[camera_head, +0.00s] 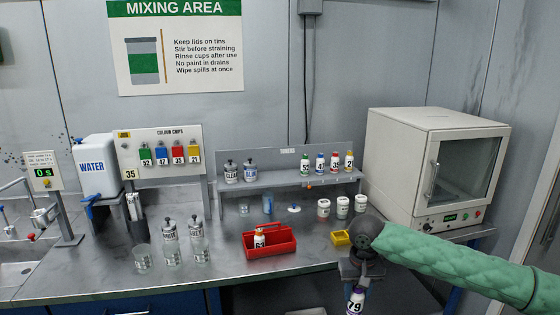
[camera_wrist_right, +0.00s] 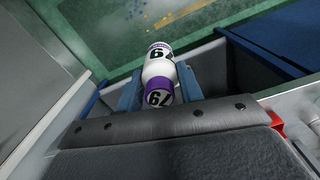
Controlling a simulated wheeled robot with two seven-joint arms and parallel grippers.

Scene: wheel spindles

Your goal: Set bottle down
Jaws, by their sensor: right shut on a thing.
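My right gripper (camera_head: 355,284) is shut on a white bottle with purple markings and the number 79 (camera_head: 355,303). It is at the bottom right in the head view, low by the worktop's front edge. In the right wrist view the bottle (camera_wrist_right: 158,70) sits between the two grey-blue fingers of the gripper (camera_wrist_right: 159,88). Green floor shows beyond the bottle. The head view cuts off the bottle's lower end. My left gripper is not in view.
A red tray (camera_head: 283,246) holding a numbered bottle (camera_head: 260,241) stands on the worktop (camera_head: 100,273). A small yellow box (camera_head: 340,238) and white tubs (camera_head: 323,208) stand right of it. A shelf (camera_head: 275,183) carries several bottles. A white oven (camera_head: 425,165) fills the right. The worktop's front left is clear.

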